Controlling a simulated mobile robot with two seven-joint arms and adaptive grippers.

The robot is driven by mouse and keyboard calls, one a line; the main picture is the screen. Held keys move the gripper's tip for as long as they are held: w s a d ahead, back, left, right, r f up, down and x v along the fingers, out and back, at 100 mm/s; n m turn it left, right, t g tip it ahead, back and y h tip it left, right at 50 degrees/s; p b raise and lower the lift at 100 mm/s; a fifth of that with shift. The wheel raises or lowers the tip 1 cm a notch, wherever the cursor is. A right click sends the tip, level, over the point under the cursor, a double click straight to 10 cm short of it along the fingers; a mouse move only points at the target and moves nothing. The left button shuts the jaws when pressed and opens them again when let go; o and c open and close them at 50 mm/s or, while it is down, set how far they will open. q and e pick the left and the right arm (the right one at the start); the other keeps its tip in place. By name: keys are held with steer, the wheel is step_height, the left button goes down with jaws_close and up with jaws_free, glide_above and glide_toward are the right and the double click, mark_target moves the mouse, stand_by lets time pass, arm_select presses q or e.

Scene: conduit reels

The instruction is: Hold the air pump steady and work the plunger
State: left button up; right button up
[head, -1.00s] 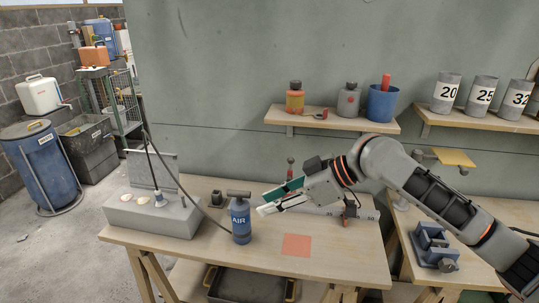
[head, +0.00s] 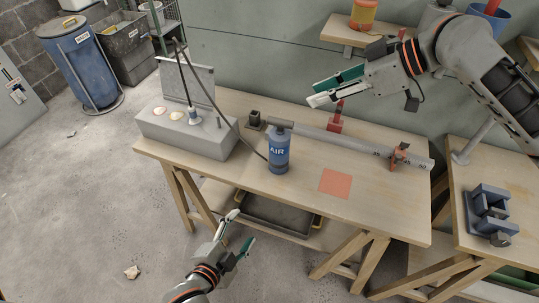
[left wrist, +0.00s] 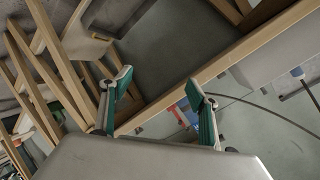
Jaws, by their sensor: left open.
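The air pump (head: 279,155) is a blue cylinder marked AIR, standing upright on the workbench. Its grey T-shaped plunger handle (head: 279,124) sits low, close to the body's top. A dark hose runs from the pump to the left. My left gripper (head: 243,226) is open and empty, in front of the bench's front edge and apart from the pump. In the left wrist view, a blue thing (left wrist: 192,95), likely the pump, shows partly hidden behind a finger. My right gripper (head: 311,93) looks open and empty, above the back of the bench, up and right of the pump handle.
A grey block (head: 185,135) with rods stands left on the bench (head: 400,205). A red square (head: 336,184) marks the bench right of the pump. A dark tray (head: 275,212) sits under the bench.

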arm_select(q)
steer(key=w+d+r+m+t+h, duration=0.1)
steer(key=w+d+r+m+h, duration=0.1)
steer(key=d+r+m, duration=0.45)
steer(key=w+d+r+m+h, duration=0.15)
steer(key=d+r+m, duration=0.25)
steer(key=d+m, duration=0.55)
steer(key=m+t, duration=0.3)
steer(key=m, duration=0.7)
glide_toward(275, 149)
steer(key=x, duration=0.5)
steer(key=shift+d+f, duration=0.2)
steer(key=shift+d, duration=0.1)
steer(key=shift+w+a+r+y, duration=0.1)
steer(key=shift+w+r+y, duration=0.05)
steer(key=shift+y, duration=0.1)
steer(key=shift+w+m, duration=0.3)
steer(key=shift+w, duration=0.05)
steer(key=shift+x, duration=3.55)
steer(key=shift+s, duration=0.1)
steer(key=c, duration=1.5)
steer(key=shift+o, duration=0.2)
